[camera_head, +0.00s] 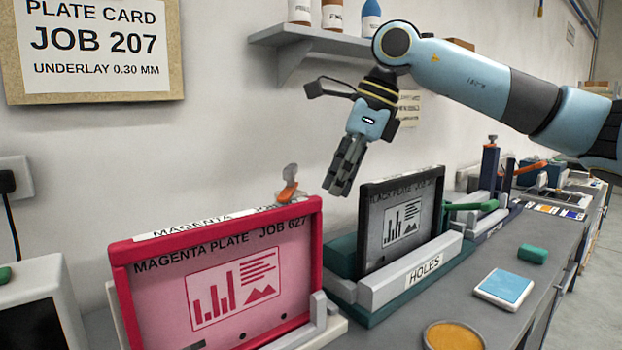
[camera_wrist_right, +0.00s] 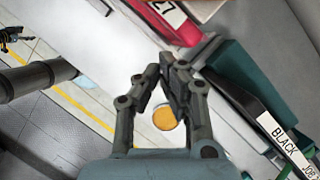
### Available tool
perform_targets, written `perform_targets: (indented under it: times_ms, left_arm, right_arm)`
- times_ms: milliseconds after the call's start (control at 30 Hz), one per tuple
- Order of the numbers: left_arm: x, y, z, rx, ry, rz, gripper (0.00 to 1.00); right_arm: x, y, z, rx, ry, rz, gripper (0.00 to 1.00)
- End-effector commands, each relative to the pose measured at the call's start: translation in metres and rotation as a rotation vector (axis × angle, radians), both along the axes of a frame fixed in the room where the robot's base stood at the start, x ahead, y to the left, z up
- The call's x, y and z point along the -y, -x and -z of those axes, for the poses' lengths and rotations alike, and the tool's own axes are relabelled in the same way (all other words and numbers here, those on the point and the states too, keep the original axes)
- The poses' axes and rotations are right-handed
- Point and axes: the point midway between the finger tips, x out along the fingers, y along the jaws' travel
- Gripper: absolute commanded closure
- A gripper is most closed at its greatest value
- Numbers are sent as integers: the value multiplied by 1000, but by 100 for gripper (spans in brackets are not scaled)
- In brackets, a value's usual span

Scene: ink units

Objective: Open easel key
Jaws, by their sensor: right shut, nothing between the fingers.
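A magenta plate in a red frame (camera_head: 222,282), marked JOB 627, stands upright at the front left. An orange lever-like piece (camera_head: 288,190) shows behind its top right edge. A black plate (camera_head: 401,222) stands in a dark green easel base (camera_head: 343,258) to its right, and a green handle (camera_head: 472,206) sticks out at its right side. I cannot tell which piece is the easel key. My right gripper (camera_head: 342,184) is shut and empty, pointing down above the gap between the two plates. Its fingertips (camera_wrist_right: 166,70) meet in the wrist view. My left gripper is not in view.
A grey HOLES block (camera_head: 410,272) fronts the black plate. A blue-topped pad (camera_head: 503,288), a green block (camera_head: 532,254) and a round orange-yellow dish (camera_head: 453,336) lie on the grey counter. A further upright unit with an orange lever (camera_head: 531,167) stands farther right.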

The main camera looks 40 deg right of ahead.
Motion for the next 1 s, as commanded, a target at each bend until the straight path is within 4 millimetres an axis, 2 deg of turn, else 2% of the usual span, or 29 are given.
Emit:
perform_targets:
  times_ms: [67, 500, 1000]
  left_arm:
    - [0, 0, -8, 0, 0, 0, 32]
    - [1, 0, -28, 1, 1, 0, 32]
    - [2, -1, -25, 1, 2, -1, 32]
  right_arm:
    - [-6, -5, 14, -3, -8, -1, 100]
    - [-26, -34, 12, 2, -3, 0, 100]
    - [-28, -36, 14, 0, 0, 24, 100]
